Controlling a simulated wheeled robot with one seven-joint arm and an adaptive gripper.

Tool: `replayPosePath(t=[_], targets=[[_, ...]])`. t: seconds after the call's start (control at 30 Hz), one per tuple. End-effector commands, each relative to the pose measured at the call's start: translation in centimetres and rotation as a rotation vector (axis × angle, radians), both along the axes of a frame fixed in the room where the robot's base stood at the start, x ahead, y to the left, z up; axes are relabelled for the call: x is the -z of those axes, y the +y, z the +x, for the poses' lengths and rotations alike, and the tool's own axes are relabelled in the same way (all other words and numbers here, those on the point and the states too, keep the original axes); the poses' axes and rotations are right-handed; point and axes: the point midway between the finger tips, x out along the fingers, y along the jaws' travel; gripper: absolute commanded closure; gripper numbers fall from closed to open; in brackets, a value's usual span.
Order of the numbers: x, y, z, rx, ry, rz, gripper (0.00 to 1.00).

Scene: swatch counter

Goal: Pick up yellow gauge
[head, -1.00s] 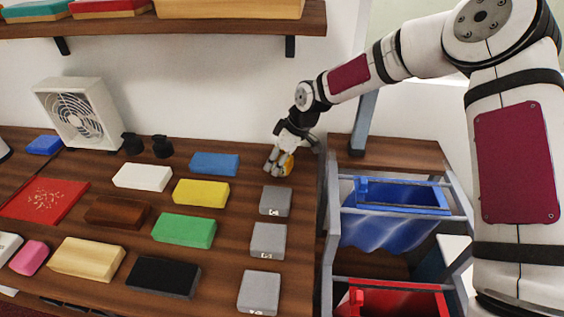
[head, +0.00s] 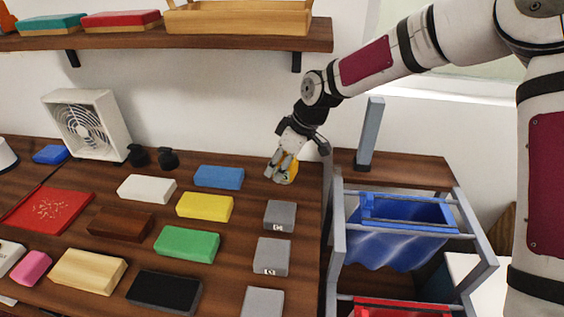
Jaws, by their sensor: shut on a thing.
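My gripper (head: 280,175) is at the back right of the wooden counter. It is shut on a small yellow thing, which I take to be the yellow gauge (head: 290,173). Only part of the gauge shows, since the fingers hide the rest. The gripper is low over the counter, and I cannot tell whether the gauge touches the surface. A separate yellow block (head: 204,206) lies on the counter to the left and in front of my gripper.
Blocks lie in rows on the counter, among them a blue one (head: 219,177) left of my gripper and grey ones (head: 279,215) in front. A white fan (head: 87,128) stands at the back. A rack with a blue bin (head: 405,212) stands right. A shelf (head: 230,38) runs above.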

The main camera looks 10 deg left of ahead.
Motion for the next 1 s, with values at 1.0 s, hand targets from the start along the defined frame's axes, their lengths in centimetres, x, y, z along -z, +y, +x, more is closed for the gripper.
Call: replayPosePath(t=[1.0], targets=[[0.0,0.6,-16.0,0.000,0.000,0.000,0.96]])
